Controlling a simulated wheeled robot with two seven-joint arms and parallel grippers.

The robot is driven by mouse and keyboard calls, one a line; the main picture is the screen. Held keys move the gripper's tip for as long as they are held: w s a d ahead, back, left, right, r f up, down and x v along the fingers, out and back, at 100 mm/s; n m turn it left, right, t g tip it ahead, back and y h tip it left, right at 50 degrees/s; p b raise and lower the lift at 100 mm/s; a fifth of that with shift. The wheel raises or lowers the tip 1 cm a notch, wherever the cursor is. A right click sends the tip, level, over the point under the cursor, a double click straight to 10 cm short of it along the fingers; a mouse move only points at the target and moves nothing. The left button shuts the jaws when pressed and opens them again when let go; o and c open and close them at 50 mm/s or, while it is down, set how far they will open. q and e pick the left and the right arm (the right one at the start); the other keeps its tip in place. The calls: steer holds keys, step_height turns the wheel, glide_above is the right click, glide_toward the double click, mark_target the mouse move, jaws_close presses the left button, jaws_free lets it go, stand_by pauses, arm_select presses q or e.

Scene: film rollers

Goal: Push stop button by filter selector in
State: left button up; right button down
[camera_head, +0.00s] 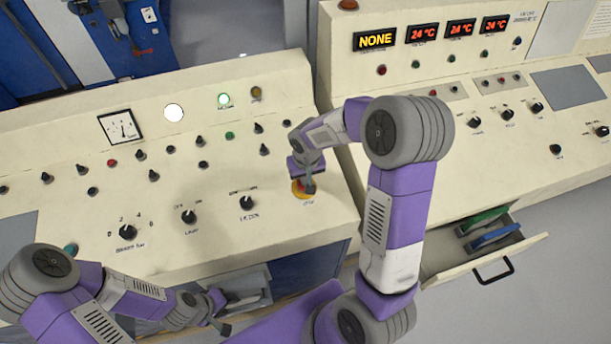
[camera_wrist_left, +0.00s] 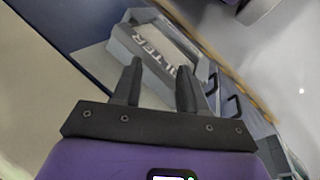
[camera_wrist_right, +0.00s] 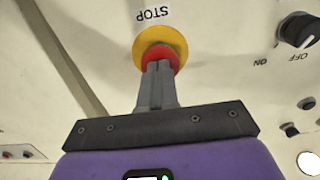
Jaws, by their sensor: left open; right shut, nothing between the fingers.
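The stop button (camera_head: 297,189) is a red cap on a yellow round base on the cream left console, with a STOP label beside it. In the right wrist view the red cap (camera_wrist_right: 168,56) sits at my right fingertips. My right gripper (camera_head: 309,188) is shut and empty, its fingertips at the cap; I cannot tell if the cap is pressed in. A black selector knob (camera_head: 246,203) is left of the button; its label is too small to read surely. My left gripper (camera_head: 222,318) is open and empty, low in front of the console.
An open drawer (camera_wrist_left: 122,42) near my left gripper holds a box marked FILTER (camera_wrist_left: 160,45). The right console has a display (camera_head: 376,41) reading NONE and an open drawer (camera_head: 440,270) with green and blue items. Several small knobs surround the button. Grey floor lies between.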

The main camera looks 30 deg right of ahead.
steer(key=shift+s+f+p, duration=0.1)
steer(key=shift+s+p, duration=0.15)
steer(key=shift+p, duration=0.1)
step_height(320, 180, up, 5)
steer(key=p, duration=0.2)
steer(key=shift+w+p, duration=0.1)
steer(key=shift+p, duration=0.3)
step_height(320, 180, up, 9)
steer(key=s, duration=0.1)
steer(key=shift+a+p, duration=0.2)
steer(key=shift+p, duration=0.1)
